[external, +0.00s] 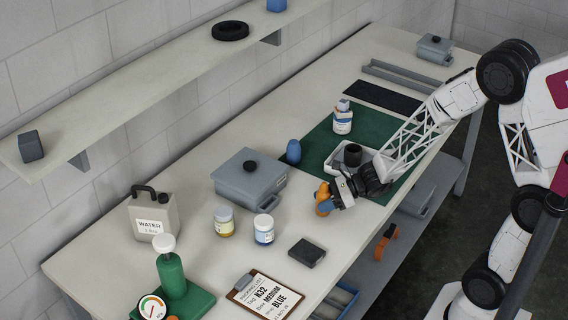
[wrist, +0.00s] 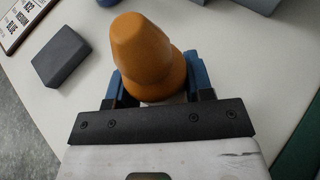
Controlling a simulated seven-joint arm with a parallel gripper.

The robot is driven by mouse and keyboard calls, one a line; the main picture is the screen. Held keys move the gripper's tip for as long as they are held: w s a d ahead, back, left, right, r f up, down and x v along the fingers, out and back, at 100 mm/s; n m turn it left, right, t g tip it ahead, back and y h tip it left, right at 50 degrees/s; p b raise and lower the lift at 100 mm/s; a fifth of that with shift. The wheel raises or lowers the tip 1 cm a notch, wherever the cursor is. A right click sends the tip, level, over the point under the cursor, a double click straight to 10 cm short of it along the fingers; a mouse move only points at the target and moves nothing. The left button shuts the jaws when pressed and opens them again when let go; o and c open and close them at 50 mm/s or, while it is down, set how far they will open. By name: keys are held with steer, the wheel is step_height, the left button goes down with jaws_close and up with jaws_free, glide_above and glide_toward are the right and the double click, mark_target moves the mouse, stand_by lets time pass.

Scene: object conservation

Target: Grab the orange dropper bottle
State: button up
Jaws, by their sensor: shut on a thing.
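The orange dropper bottle (external: 322,194) is at my gripper, over the workbench just left of the green mat. In the wrist view the bottle (wrist: 145,50) fills the space between the two blue fingers. My gripper (external: 326,204) is shut on it, and it also shows in the wrist view (wrist: 155,80). The lower part of the bottle is hidden by the gripper body. I cannot tell whether its base touches the bench.
A dark grey block (external: 306,253) lies nearby; white-capped jars (external: 264,229) and a grey lidded box (external: 250,180) stand to the left. A blue bottle (external: 293,152) and a white tray (external: 345,160) are behind the gripper. A clipboard (external: 265,295) lies at the front.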

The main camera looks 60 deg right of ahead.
mark_target(324, 183)
steer(key=shift+r, duration=4.8)
